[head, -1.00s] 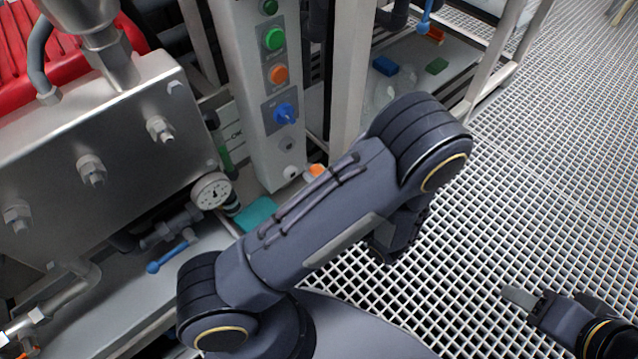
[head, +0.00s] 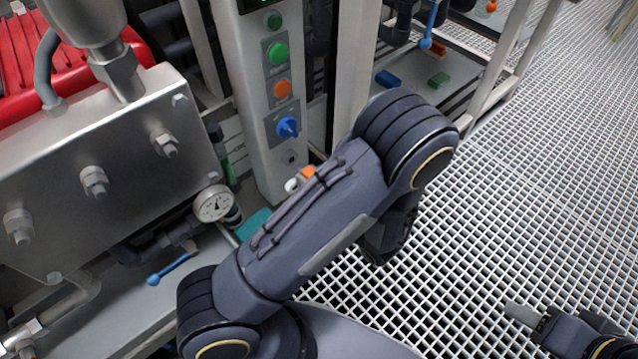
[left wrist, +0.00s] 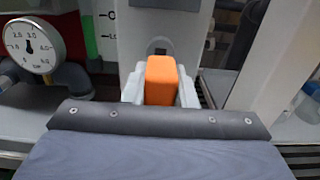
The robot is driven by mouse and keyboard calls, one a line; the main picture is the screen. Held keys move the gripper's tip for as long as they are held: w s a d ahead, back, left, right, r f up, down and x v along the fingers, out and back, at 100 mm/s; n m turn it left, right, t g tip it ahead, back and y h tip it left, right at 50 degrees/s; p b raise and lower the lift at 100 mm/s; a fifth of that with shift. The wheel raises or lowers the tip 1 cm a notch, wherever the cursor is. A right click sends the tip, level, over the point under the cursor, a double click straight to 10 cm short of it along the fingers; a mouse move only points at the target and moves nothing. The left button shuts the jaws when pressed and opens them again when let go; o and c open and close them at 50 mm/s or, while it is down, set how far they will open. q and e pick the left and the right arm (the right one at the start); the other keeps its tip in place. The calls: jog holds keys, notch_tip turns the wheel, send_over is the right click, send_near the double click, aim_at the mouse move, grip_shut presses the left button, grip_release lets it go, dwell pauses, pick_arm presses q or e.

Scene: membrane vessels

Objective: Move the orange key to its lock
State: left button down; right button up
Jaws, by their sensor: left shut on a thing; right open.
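The orange key (head: 307,173) is a small block held in my left gripper (head: 299,180), partly hidden behind my arm in the head view. In the left wrist view the key (left wrist: 161,80) sits between the two pale fingers, which are shut on it. The lock seems to be the dark round opening (head: 291,158) low on the grey control post; it shows beyond the key in the left wrist view (left wrist: 160,46). The key is in front of the post, and I cannot tell the gap. My right gripper (head: 530,322) is open and empty over the grating at the lower right.
The control post (head: 262,130) carries a green button (head: 277,52), an orange button (head: 282,89) and a blue knob (head: 287,127). A pressure gauge (head: 214,203) and a blue-handled valve (head: 172,268) are to its left.

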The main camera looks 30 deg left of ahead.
pick_arm(q)
jog(key=shift+x, duration=1.4)
jog(key=shift+p, duration=0.3)
dwell(1.1)
jog(key=shift+w+a, duration=0.25)
jog(key=shift+a, duration=0.3)
dwell(0.4)
jog(key=c, duration=1.1)
grip_release()
jog(key=p+v, duration=0.1)
jog(key=v, duration=0.7)
jog(key=shift+p, duration=0.3)
